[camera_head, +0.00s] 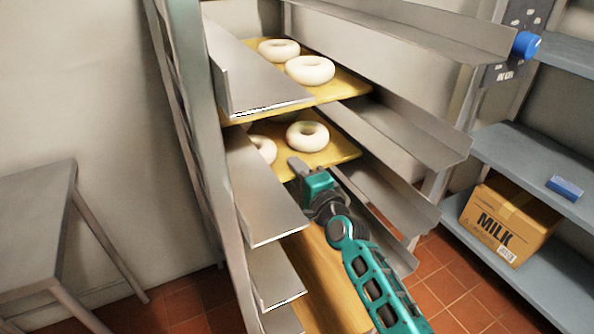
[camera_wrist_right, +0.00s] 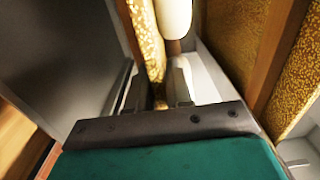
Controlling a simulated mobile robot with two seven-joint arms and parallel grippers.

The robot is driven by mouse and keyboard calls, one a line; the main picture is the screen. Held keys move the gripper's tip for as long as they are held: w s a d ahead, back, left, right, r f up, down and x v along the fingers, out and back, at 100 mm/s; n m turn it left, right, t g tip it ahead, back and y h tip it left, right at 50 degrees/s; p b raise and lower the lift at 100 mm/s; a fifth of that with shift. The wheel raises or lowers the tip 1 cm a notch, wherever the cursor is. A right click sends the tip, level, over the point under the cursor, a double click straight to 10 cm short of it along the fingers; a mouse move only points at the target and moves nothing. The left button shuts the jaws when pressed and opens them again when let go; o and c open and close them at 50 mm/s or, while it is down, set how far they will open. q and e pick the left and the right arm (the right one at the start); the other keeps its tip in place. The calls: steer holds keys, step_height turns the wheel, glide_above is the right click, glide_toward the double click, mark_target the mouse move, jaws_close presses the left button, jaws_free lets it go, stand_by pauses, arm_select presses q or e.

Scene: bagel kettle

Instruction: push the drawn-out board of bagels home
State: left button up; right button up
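A tall metal rack holds yellow boards of bagels in the head view. The upper board (camera_head: 345,84) carries pale bagels (camera_head: 310,69). The board below it (camera_head: 338,151) also carries pale bagels (camera_head: 307,136), one partly hidden by a rack runner. My right gripper (camera_head: 299,169) is at the front edge of this lower board. In the right wrist view a yellow speckled board edge (camera_wrist_right: 147,42) with a pale bagel (camera_wrist_right: 174,16) lies just ahead of the gripper. Whether the fingers touch or grip the board is unclear. My left gripper is out of view.
Metal runners (camera_head: 265,195) line both sides of the rack. A bare brown board (camera_head: 325,268) shows lower down. A grey table (camera_head: 35,205) stands at left. Blue-grey shelves at right hold a milk carton box (camera_head: 507,222) and a blue item (camera_head: 565,188).

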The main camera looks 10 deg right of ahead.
steer(key=o, duration=0.5)
steer(key=shift+c, duration=0.2)
steer(key=shift+s, duration=0.1)
steer(key=p+v, duration=0.2)
steer(key=v, duration=0.5)
stand_by(0.5)
